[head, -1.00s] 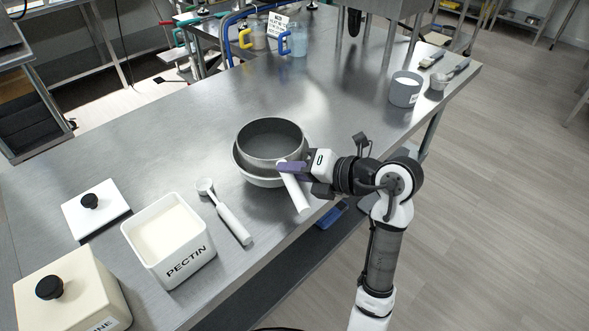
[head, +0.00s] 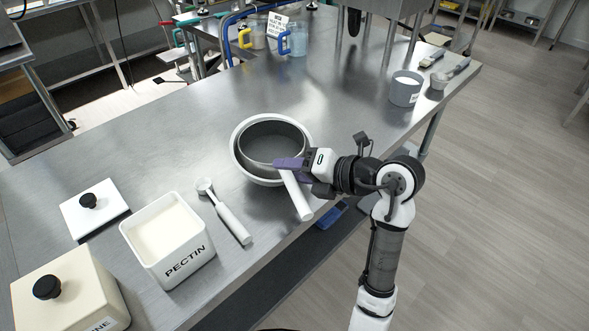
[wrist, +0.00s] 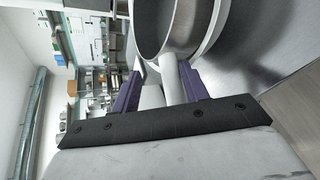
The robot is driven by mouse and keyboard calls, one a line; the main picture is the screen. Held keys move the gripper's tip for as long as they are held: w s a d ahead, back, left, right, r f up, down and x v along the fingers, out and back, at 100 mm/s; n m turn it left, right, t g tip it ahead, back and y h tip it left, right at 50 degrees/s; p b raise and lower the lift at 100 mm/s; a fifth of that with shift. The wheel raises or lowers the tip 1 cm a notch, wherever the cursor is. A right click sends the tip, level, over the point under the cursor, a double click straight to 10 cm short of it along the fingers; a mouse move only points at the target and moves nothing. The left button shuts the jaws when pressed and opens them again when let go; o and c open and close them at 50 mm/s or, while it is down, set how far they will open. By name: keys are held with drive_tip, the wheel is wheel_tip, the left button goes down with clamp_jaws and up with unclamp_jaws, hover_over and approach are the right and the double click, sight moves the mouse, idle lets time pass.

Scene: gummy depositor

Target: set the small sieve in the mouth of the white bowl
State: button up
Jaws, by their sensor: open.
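The small sieve (head: 277,141) is a grey round pan with a white handle (head: 297,194). It sits down inside the mouth of the white bowl (head: 237,153), whose rim shows around its left and back sides. The handle slants over the front right of the rim. My gripper (head: 287,164) is open at the handle's root, its purple fingers around the handle. In the wrist view the fingers (wrist: 160,85) stand apart on either side of the white handle, with gaps. The sieve (wrist: 160,30) and bowl (wrist: 212,35) show just beyond. The bowl's inside is mostly hidden.
A white-handled scoop (head: 229,215) and an open pectin bin (head: 182,270) lie left of the bowl. A white lid (head: 95,213) and a cream lidded bin (head: 70,290) are farther left. A grey cup (head: 405,90) stands back right. The table behind the bowl is clear.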

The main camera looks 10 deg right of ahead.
drive_tip(key=shift+d, duration=0.1)
drive_tip(key=b+v, duration=0.3)
drive_tip(key=v, duration=1)
drive_tip(key=shift+s+d+r, duration=0.15)
drive_tip(key=shift+s+d, duration=0.05)
drive_tip(key=shift+s, duration=0.1)
